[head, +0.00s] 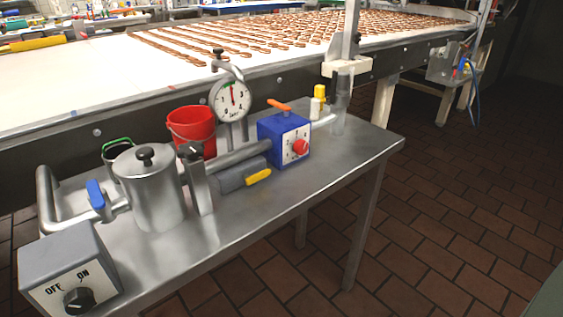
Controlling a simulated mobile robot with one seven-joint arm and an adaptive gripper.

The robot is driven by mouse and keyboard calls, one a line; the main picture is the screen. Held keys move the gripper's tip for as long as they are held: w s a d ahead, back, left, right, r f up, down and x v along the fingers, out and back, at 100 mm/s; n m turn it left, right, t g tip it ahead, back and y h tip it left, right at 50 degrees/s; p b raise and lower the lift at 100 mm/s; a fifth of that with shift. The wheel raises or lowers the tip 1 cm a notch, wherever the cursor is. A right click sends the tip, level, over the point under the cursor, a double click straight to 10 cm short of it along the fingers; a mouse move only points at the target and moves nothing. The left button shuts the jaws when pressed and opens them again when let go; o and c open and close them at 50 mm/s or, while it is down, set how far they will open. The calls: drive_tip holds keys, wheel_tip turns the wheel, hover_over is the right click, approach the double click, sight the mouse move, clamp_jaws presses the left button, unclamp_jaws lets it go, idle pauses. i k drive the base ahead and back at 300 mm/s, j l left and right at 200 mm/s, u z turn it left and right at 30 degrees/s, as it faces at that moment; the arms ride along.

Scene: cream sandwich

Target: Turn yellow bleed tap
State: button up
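Two yellow parts show in the head view, and I cannot tell for certain which is the bleed tap. A small yellow cap (319,92) sits upright on a pale fitting (316,108) by the pipe's right end, beside a clear vertical tube (342,103). A yellow handle (258,177) lies low at the front of a grey block (238,174), near the table top. My gripper is not in view, and nothing is seen touching either part.
The steel table (270,215) carries a metal pot (150,190), a blue-handled valve (96,194), a dial gauge (231,100), a red bucket (192,128), a blue box with orange lever (284,138) and an OFF/ON switch box (70,272). A conveyor (140,85) runs behind. Tiled floor at right is clear.

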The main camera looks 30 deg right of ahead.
sight(249, 181)
drive_tip(key=z, duration=0.8)
drive_tip(key=k+z, duration=0.2)
drive_tip(key=k, duration=0.25)
drive_tip(key=i+j, duration=0.3)
drive_tip(key=j, duration=0.1)
